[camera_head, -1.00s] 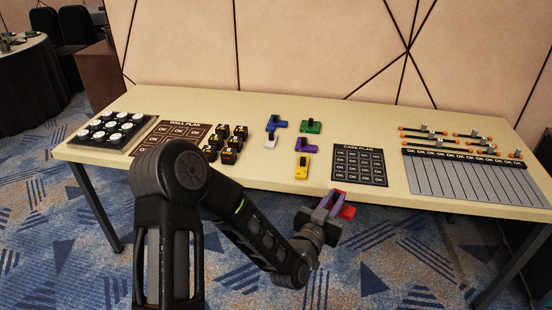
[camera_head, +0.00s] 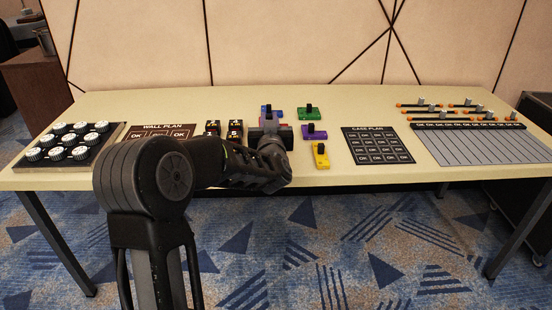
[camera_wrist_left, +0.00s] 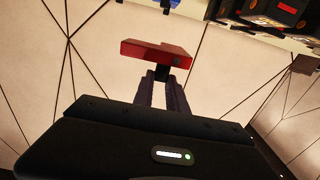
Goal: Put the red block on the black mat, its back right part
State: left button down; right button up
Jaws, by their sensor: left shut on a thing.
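The red block (camera_wrist_left: 157,52) is at the tips of my left gripper (camera_wrist_left: 163,76) in the left wrist view, held between its fingers. My right gripper is not in view.
Dark cubes (camera_head: 234,130) and a WALL PLAN mat (camera_head: 150,132) lie left. A grey striped board (camera_head: 480,145) with sliders lies right.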

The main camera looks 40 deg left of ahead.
pick_arm(q)
jog(key=shift+w+a+f, duration=0.1)
jog(key=shift+f, duration=0.25)
jog(key=shift+d, duration=0.3)
jog(key=shift+a+f, duration=0.1)
jog(key=shift+a, duration=0.05)
jog(key=shift+f+b, duration=0.55)
jog(key=shift+f, duration=2.55)
jog(key=shift+f+b, duration=0.35)
jog(key=shift+f, duration=1.5)
jog(key=shift+f, duration=0.1)
jog(key=shift+f, duration=0.15)
jog(key=c, duration=1.3)
grip_release()
jog(key=shift+c, duration=0.2)
